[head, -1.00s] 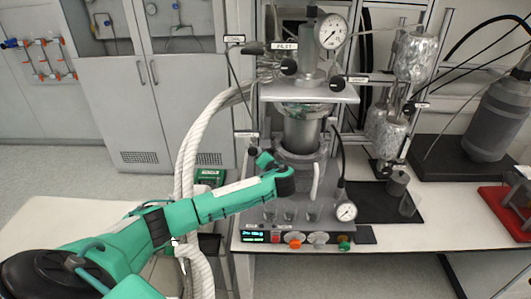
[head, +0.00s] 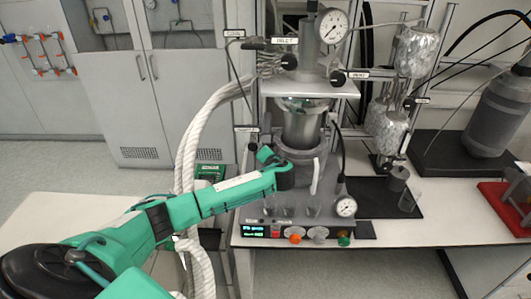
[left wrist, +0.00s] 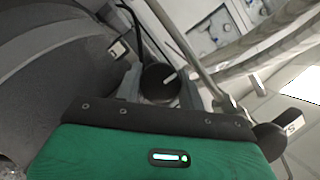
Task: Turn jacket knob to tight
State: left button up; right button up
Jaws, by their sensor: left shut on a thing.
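The jacket knob (left wrist: 160,84) is a dark round knob with a white pointer line, seen in the left wrist view. It sits between the two grey fingers of my left gripper (left wrist: 160,88), which is shut on it. The pointer line slants up to the right in that view. In the head view my left gripper (head: 267,157) is at the left side of the steel reactor vessel (head: 301,127), low on its jacket. The gripper and arm mostly hide the held knob there. My right gripper is not in view.
Black knobs with labels, including the inlet knob (head: 289,62), surround the reactor head. A gauge (head: 345,207) and a control panel (head: 295,238) are below right of the gripper. White hoses (head: 192,150) run close behind my left arm. A grey cylinder (head: 490,118) stands far right.

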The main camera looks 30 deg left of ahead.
pick_arm(q)
jog(key=m+y+b, duration=0.2)
jog(key=m+b, duration=0.1)
jog(key=shift+f, duration=0.25)
jog(key=m+y+b, duration=0.1)
jog(key=m+b, duration=0.1)
jog(key=m, duration=0.1)
jog(key=shift+m+t, duration=0.3)
jog(key=m+t+y+b, duration=0.1)
jog(key=m, duration=0.2)
jog(key=shift+b, duration=0.35)
jog(key=m+t+b, duration=0.1)
jog(key=m, duration=0.1)
jog(key=m+t, duration=0.1)
jog(key=m, duration=0.2)
jog(key=shift+m+b, duration=0.3)
jog(key=shift+b, duration=0.05)
jog(key=shift+r+m, duration=0.1)
jog(key=shift+m, duration=0.5)
jog(key=shift+t+y, duration=0.3)
jog(key=o, duration=0.7)
